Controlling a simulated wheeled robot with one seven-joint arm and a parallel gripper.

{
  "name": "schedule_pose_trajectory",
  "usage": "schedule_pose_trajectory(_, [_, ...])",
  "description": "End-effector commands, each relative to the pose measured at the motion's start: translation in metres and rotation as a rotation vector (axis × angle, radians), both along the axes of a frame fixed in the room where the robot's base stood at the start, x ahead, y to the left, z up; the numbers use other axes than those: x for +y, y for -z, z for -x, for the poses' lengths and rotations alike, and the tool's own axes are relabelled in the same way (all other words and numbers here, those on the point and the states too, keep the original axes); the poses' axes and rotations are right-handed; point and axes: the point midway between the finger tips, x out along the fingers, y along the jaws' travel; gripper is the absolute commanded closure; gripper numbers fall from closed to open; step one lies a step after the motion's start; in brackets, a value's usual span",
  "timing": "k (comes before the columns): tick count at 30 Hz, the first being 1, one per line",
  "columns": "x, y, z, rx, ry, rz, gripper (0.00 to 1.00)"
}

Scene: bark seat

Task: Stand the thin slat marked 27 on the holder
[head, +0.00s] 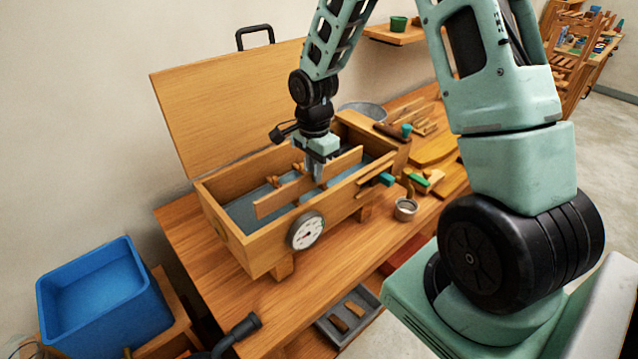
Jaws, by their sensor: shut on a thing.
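My gripper (318,176) reaches down into an open wooden box and is shut on a long thin wooden slat (283,198). The gripper hides the slat's middle. The slat stands on edge, slanting from lower left to upper right, near the box's upper opening. I cannot read the number 27 on it. Small wooden pieces (272,181) show behind the slat inside the box; I cannot tell whether they belong to the holder. I cannot tell whether the slat touches anything below it.
The wooden box (236,252) has a raised lid (225,105) behind it and a round dial (306,231) on its front. A metal cup (405,209), tools and boards crowd the bench's right side. A blue tub (100,293) stands lower left.

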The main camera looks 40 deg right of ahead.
Motion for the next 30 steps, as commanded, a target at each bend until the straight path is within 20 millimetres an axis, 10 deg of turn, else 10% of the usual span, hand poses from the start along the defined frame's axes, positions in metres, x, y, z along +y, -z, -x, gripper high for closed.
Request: schedule_pose_trajectory(30, [0.000,-0.071,0.000,-0.001,0.002,0.000,1.00])
